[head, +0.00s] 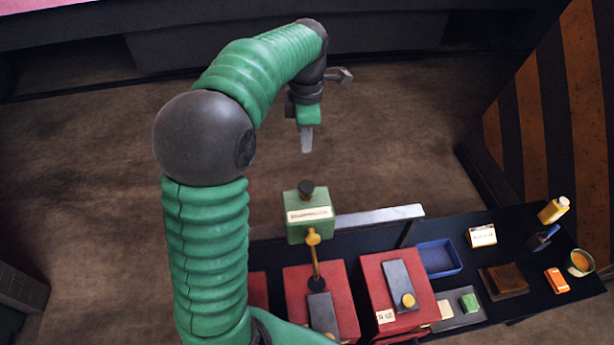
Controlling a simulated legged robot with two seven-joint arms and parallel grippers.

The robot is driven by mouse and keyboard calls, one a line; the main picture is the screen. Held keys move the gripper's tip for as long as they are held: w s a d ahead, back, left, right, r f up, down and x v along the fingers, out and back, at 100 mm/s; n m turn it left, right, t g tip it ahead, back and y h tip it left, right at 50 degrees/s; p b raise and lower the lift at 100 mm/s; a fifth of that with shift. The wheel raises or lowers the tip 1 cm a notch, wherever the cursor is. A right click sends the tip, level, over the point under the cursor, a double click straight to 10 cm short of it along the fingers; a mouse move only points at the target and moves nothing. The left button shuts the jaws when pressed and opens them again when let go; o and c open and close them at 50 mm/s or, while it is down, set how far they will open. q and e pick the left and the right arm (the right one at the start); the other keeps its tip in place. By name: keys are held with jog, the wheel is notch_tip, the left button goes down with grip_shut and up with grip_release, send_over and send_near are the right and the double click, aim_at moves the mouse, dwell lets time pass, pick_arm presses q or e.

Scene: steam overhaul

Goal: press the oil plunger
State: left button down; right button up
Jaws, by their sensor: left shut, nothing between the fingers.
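A green box with a pale label (310,222) stands above the red block at the middle of the bench. A dark round knob (306,188) sticks up from its top; it looks like the oil plunger. A brass fitting (313,237) and a thin rod run down from the box. My left gripper (307,143) points down, shut and empty, above the knob in the picture and apart from it. The depth gap between them is hard to tell. My right gripper is out of view.
Red blocks with grey plates and brass knobs (408,300) line the front. A blue tray (438,257), a labelled box (482,235), a brown block (505,280), a yellow bottle (553,210) and an orange-filled bowl (579,263) lie on the dark bench at right. A metal rail (380,215) runs behind.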

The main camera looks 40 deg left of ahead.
aim_at(306, 186)
pick_arm(q)
jog(key=shift+s+r+n, duration=0.1)
jog(key=shift+n, duration=0.4)
notch_tip(306, 186, down, 14)
jog(key=p, duration=0.3)
